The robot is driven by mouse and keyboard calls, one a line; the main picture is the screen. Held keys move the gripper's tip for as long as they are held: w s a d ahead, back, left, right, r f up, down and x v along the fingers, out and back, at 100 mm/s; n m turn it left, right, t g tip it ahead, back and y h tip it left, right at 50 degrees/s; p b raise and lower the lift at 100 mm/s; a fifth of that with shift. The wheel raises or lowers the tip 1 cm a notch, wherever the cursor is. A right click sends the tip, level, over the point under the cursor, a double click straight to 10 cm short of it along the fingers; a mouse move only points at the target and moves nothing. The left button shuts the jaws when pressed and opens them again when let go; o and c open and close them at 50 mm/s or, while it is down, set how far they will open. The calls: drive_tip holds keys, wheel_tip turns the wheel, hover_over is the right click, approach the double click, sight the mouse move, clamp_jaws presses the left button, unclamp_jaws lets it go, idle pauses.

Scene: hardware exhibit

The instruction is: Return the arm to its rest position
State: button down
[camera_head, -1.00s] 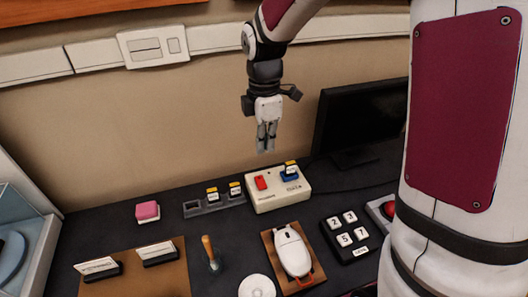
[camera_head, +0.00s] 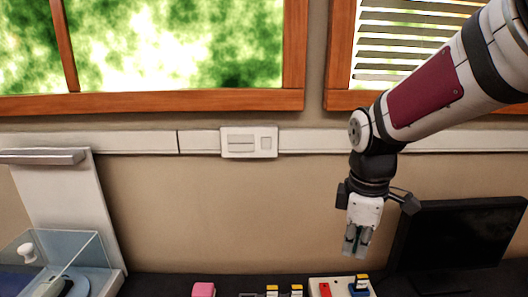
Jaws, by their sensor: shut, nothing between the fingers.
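My gripper (camera_head: 356,243) hangs from my arm at right of centre in the head view, fingers pointing down. The fingers are shut with nothing between them. It is above the cream switch box (camera_head: 342,288) at the back of the dark table, clear of it. My arm (camera_head: 430,90) reaches in from the upper right edge and bends down at the wrist.
A black monitor (camera_head: 460,238) stands right of my gripper. On the table are a pink block (camera_head: 204,290) and small yellow-topped switches (camera_head: 297,290). A clear case (camera_head: 75,255) is at the left. The wall behind carries a white socket plate (camera_head: 249,143) below windows.

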drive_tip(key=s+d+r+m+t, duration=0.1)
drive_tip(key=s+r+m+t, duration=0.15)
drive_tip(key=s+m, duration=0.55)
drive_tip(key=s+r+m+t, duration=0.1)
drive_tip(key=s+r+m, duration=0.3)
drive_tip(key=s, duration=0.6)
drive_tip(key=n+g+b, duration=0.1)
drive_tip(key=n+g, duration=0.2)
drive_tip(key=n, duration=1.4)
hover_over(325, 286)
drive_tip(key=s, duration=0.3)
wheel_tip(325, 286, down, 13)
drive_tip(key=f, duration=0.4)
drive_tip(key=w+f+b, duration=0.1)
drive_tip(key=f, duration=0.4)
drive_tip(key=w+f+b, duration=0.1)
drive_tip(key=f, duration=0.3)
drive_tip(key=shift+w+f, duration=0.1)
drive_tip(key=shift+f, duration=0.2)
drive_tip(key=shift+w+f+g+p, duration=0.2)
drive_tip(key=shift+f+g+p, duration=0.15)
drive_tip(key=shift+g+p, duration=0.25)
drive_tip(key=shift+w+f, duration=0.2)
